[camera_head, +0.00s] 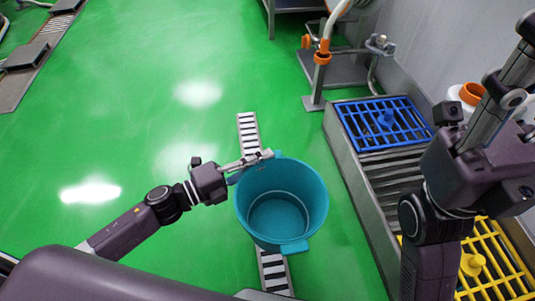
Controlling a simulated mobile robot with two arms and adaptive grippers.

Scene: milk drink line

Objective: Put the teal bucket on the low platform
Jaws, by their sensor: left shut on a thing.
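The teal bucket (316,205) is in the middle of the head view, seen from above and empty inside. It is roughly upright, over the floor drain; I cannot tell whether its base touches the floor. My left gripper (262,157) reaches in from the left and is shut on the bucket at its far left rim. A long, low metal platform (378,205) with a slatted top runs along the wall, right of the bucket and apart from it. My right arm covers part of it. My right gripper (517,70) points upward at the right edge, and its fingertips do not show clearly.
A blue grid (352,126) with a blue cone-like piece and a yellow grid (512,262) lie on the platform. A white container with an orange top (471,94) stands behind. A pipe stand (318,85) is beyond the platform's far end. Green floor is clear at left.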

